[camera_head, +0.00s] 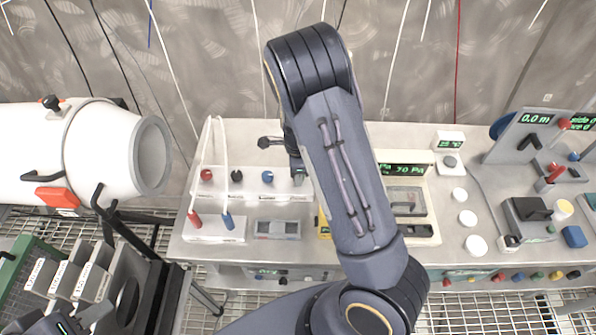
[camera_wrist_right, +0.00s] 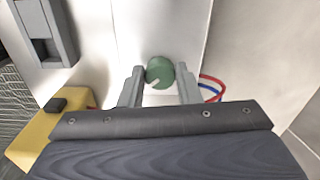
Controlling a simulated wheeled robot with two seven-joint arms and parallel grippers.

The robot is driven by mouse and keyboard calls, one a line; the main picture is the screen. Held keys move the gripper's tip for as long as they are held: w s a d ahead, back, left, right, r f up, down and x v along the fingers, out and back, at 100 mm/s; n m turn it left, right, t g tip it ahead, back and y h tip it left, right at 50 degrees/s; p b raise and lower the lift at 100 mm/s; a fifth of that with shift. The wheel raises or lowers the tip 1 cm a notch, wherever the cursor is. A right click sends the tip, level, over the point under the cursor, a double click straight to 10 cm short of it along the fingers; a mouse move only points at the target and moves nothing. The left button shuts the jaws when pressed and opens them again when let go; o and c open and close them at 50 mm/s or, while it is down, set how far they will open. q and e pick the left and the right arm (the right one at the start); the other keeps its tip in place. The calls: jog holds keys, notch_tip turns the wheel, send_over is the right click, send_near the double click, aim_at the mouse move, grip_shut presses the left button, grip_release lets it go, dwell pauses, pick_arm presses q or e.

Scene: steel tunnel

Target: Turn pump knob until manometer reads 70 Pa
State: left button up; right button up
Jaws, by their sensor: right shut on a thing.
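The round green pump knob (camera_wrist_right: 160,72) with a pale pointer mark is in the right wrist view. My right gripper (camera_wrist_right: 159,80) is shut on it, one grey finger on each side. In the head view my right arm covers the knob. The manometer (camera_head: 402,170) on the bench, right of my arm, shows 70 Pa in green digits; a second reading to its left is mostly hidden by the arm.
The bench holds a panel with red and blue plugs (camera_head: 218,228), white round buttons (camera_head: 467,217) and instruments at right. In the right wrist view, red and blue wires (camera_wrist_right: 210,87) lie beside the right finger, and a yellow block (camera_wrist_right: 45,135) is at lower left.

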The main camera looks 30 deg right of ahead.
jog(key=o, duration=1)
jog(key=shift+c, duration=0.2)
jog(key=shift+r, duration=0.1)
notch_tip(320, 180, up, 8)
jog(key=shift+f, duration=0.15)
